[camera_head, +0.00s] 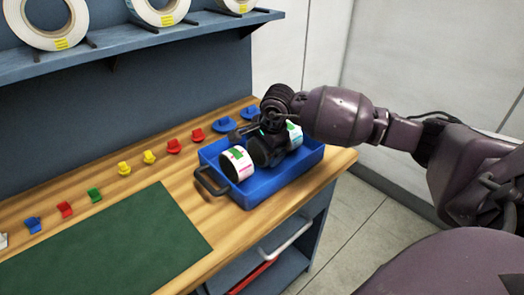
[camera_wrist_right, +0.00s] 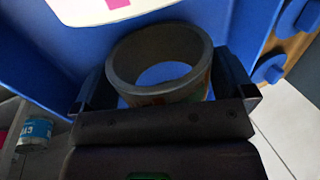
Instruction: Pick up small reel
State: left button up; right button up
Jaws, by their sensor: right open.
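A blue tray (camera_head: 247,197) stands on the wooden bench top. Inside it, a small white reel (camera_head: 237,163) with a green and pink label lies on its side at the left. Another small reel (camera_head: 294,134) shows partly behind my right gripper (camera_head: 272,146), which reaches down into the tray. In the right wrist view, a grey-cored small reel (camera_wrist_right: 160,62) sits between the two open fingers of my right gripper (camera_wrist_right: 165,82). I cannot tell whether the fingers touch it. A white surface with a pink mark (camera_wrist_right: 118,3) shows beyond it. My left gripper is not in view.
A green mat (camera_head: 110,245) covers the bench front. A row of small coloured pieces (camera_head: 149,157) lies behind it, left of the tray. Larger rolls (camera_head: 45,22) stand on the shelf (camera_head: 140,42) above. The tray has a dark handle (camera_head: 207,183) at its left end.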

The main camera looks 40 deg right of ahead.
jog(key=shift+w+f, duration=0.1)
jog(key=shift+f, duration=0.3)
jog(key=shift+r, duration=0.1)
jog(key=c, duration=0.6)
jog(key=shift+r, duration=0.1)
